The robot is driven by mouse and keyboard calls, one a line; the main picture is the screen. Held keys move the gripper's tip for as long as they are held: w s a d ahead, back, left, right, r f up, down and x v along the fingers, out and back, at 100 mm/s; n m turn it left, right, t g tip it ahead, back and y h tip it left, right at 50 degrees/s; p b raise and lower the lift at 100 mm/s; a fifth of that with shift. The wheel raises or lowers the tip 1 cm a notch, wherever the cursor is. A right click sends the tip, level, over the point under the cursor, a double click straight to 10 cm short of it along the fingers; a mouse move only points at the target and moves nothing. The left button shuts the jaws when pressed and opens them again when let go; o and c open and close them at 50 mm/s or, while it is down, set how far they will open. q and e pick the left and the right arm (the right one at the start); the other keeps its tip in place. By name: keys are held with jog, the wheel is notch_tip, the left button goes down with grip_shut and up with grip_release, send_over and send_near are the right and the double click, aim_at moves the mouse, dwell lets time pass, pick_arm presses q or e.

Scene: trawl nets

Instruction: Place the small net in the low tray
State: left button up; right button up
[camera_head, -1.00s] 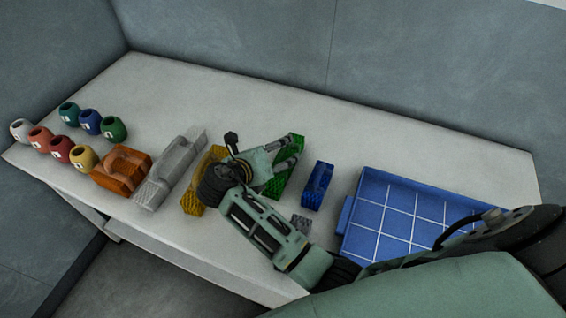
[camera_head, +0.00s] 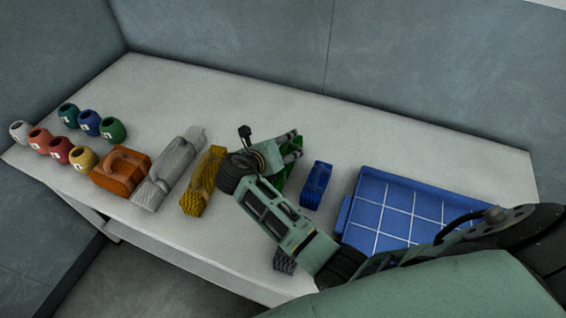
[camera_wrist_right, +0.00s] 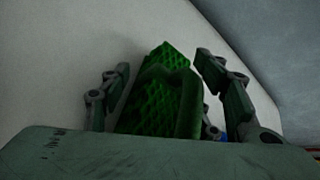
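Several nets lie in a row on the table; the blue net (camera_head: 316,185) looks small, and a dark grey net (camera_head: 284,262) is partly hidden under my arm, so I cannot tell which is smallest. My right gripper (camera_head: 291,147) is over the green net (camera_head: 289,161), partly covering it. In the right wrist view, its fingers (camera_wrist_right: 165,88) stand apart on either side of the green net (camera_wrist_right: 158,100), with gaps beside it. The low tray (camera_head: 350,225) is blue, with a white grid, right of the blue net. My left gripper is not in view.
Orange (camera_head: 121,172), pale grey (camera_head: 170,172) and yellow (camera_head: 203,182) nets lie left of my gripper. Several small coloured pots (camera_head: 89,122) stand at the far left. The table's back strip (camera_head: 350,130) is clear. My right arm overlaps the tray's lower right.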

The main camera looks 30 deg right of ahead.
jog(key=shift+s+a+f, duration=0.1)
jog(key=shift+s+f, duration=0.1)
jog(key=c, duration=1.2)
